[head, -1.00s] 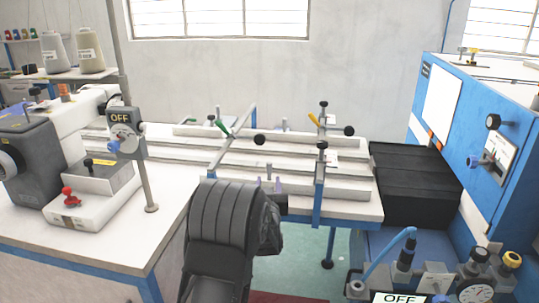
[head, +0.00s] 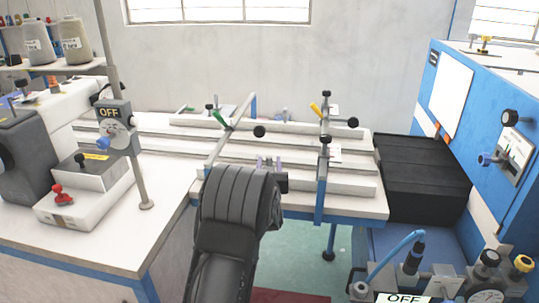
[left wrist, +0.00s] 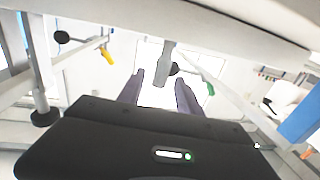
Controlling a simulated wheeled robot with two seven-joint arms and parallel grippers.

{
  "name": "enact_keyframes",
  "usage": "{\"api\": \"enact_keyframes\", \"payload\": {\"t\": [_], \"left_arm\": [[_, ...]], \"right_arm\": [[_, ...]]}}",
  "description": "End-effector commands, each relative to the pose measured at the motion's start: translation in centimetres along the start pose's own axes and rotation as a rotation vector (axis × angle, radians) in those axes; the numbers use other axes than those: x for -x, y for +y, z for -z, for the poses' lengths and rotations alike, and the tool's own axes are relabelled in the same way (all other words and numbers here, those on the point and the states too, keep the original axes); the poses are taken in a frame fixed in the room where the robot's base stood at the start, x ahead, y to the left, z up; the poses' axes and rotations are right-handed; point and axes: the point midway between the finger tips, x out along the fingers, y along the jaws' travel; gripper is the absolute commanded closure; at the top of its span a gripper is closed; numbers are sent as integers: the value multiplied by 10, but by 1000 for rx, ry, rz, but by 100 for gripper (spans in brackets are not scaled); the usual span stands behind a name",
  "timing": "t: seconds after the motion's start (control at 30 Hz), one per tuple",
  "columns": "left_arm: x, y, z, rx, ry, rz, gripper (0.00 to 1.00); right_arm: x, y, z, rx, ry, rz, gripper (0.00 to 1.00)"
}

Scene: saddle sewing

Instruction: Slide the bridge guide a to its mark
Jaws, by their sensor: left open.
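Two bridge guides span the white railed bed. The left bridge (head: 232,132) has a green lever (head: 220,120) and a black ball knob (head: 259,132). The right bridge (head: 323,170) has a yellow lever (head: 315,108) and a black ball knob (head: 352,123). I cannot tell which is bridge guide a, and I make out no mark. My left gripper (head: 269,163) is open and empty, in front of the left bridge's knob in the head view. In the left wrist view its fingers (left wrist: 160,92) point toward that knob (left wrist: 175,70), apparently without touching. My right gripper is not in view.
White rails (head: 170,151) run lengthwise under the bridges. A post with an OFF dial (head: 114,125) stands at left, by a box with a red knob (head: 58,194). A black block (head: 420,178) and a blue machine (head: 470,110) stand at right.

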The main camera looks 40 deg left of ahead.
Motion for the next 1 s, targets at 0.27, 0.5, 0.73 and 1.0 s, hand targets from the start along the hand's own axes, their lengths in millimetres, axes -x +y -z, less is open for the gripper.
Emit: {"api": "enact_keyframes", "payload": {"t": [0.27,0.5,0.73,1.0], "left_arm": [[-41,0,1,-2,1,1,58],[-52,0,0,0,0,0,58],[-51,0,0,0,0,0,63],[-51,0,0,0,0,0,85]], "right_arm": [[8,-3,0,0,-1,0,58],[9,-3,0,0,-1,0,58],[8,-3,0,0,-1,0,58],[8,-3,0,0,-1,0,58]]}}
